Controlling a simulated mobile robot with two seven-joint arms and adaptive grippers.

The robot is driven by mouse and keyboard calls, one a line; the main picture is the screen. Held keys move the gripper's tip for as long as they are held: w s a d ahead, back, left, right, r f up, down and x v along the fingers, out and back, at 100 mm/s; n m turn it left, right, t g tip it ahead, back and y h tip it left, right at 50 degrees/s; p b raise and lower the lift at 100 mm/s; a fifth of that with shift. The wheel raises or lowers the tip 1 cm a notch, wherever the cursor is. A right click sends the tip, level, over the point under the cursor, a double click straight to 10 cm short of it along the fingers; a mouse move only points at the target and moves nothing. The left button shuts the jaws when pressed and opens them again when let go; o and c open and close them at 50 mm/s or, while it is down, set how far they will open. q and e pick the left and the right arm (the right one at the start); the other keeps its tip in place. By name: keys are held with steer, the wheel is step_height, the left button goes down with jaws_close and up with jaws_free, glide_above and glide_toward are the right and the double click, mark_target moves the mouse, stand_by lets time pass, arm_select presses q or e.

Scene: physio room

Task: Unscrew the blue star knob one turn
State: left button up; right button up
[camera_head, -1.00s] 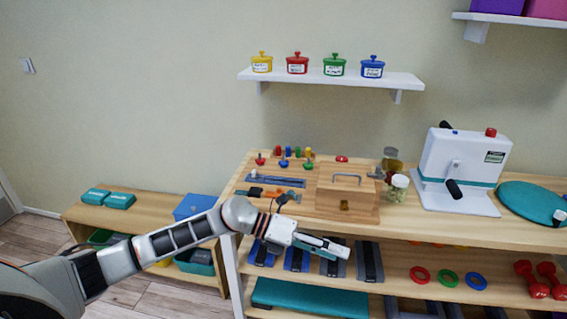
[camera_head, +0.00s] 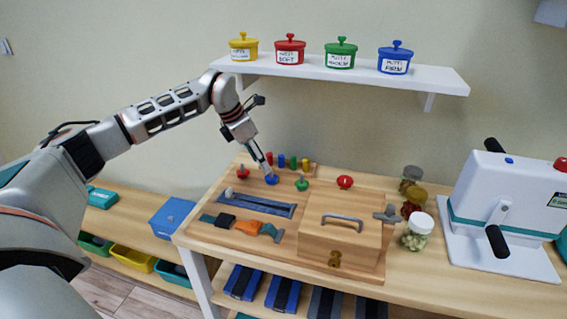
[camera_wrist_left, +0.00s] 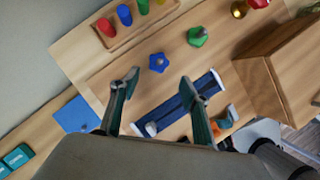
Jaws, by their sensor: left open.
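The blue star knob (camera_head: 271,180) sits on the wooden board on the bench, between a red knob (camera_head: 243,172) and a green knob (camera_head: 302,184). In the left wrist view the blue knob (camera_wrist_left: 158,62) lies just beyond the gap between the fingertips. My left gripper (camera_head: 264,167) points down just above the blue knob in the head view. It is open and empty, its two fingers (camera_wrist_left: 159,80) spread apart in the wrist view. I cannot tell whether a finger touches the knob. My right gripper is not in view.
Several coloured pegs (camera_head: 282,161) stand in a strip behind the knobs. A blue slider track (camera_head: 257,204), straps (camera_head: 243,227) and a wooden box (camera_head: 341,237) are in front. Jars (camera_head: 417,231) and a white machine (camera_head: 503,213) stand to the right; a shelf (camera_head: 340,70) hangs above.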

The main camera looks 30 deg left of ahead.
mark_target(271, 177)
arm_select(q)
steer(key=x, duration=0.6)
steer(key=shift+w+b, duration=0.2)
steer(key=shift+b, duration=0.15)
steer(key=shift+w+d+f, duration=0.1)
steer(key=shift+w+f, duration=0.15)
steer(key=shift+f, duration=0.3)
steer(key=shift+w+f, duration=0.1)
steer(key=c, duration=1.1)
